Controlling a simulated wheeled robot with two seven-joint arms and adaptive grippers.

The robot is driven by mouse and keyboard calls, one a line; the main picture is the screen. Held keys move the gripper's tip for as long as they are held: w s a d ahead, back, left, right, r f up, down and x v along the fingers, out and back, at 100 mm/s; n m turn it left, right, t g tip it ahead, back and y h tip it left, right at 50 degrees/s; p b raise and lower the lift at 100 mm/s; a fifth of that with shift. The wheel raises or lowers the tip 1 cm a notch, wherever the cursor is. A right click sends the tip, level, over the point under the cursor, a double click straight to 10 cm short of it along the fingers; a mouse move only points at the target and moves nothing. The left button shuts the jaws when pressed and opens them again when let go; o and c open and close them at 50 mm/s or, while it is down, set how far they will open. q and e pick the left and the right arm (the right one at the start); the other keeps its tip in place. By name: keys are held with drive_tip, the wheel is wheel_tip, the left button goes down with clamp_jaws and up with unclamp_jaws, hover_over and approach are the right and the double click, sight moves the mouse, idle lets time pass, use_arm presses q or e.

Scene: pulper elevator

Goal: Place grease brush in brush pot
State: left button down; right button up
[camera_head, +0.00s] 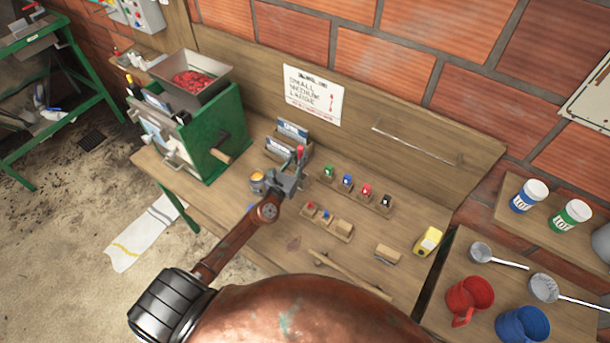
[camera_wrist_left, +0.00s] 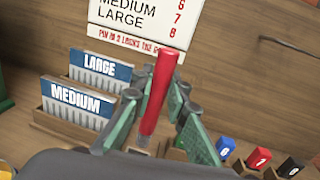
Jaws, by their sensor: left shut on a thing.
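My left gripper (camera_head: 288,180) is shut on the grease brush, above the bench beside a small pot. The brush's red handle (camera_head: 300,152) stands up from the jaws. My right gripper is not in view.
Card holders marked MEDIUM (camera_wrist_left: 75,103) and LARGE (camera_wrist_left: 98,70) stand behind the gripper. Racks with coloured blocks (camera_head: 355,190) are to the right. A green machine with a red-filled hopper (camera_head: 198,85) stands left. A yellow object (camera_head: 428,241) lies near the bench's right end.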

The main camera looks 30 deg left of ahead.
use_arm(q)
drive_tip(key=shift+w+d+f+b, duration=0.25)
drive_tip(key=shift+w+f+b, duration=0.1)
drive_tip(key=shift+w+f, duration=0.15)
drive_tip(key=f, duration=0.1)
drive_tip(key=f+b, duration=0.1)
drive_tip(key=f, duration=0.1)
drive_tip(key=f+b, duration=0.1)
drive_tip(key=shift+s+a+f, duration=0.2)
drive_tip(key=shift+a, duration=0.05)
drive_tip(key=shift+f, duration=0.3)
wheel_tip(320, 180, down, 3)
drive_tip(key=shift+r+b, duration=0.1)
drive_tip(key=shift+b, duration=0.4)
drive_tip(key=shift+f, duration=0.7)
drive_tip(key=c, duration=1.9)
unclamp_jaws()
drive_tip(key=shift+r, duration=0.1)
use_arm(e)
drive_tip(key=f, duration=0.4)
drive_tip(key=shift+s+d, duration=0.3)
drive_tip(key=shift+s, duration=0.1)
use_arm(q)
drive_tip(key=shift+r, duration=0.1)
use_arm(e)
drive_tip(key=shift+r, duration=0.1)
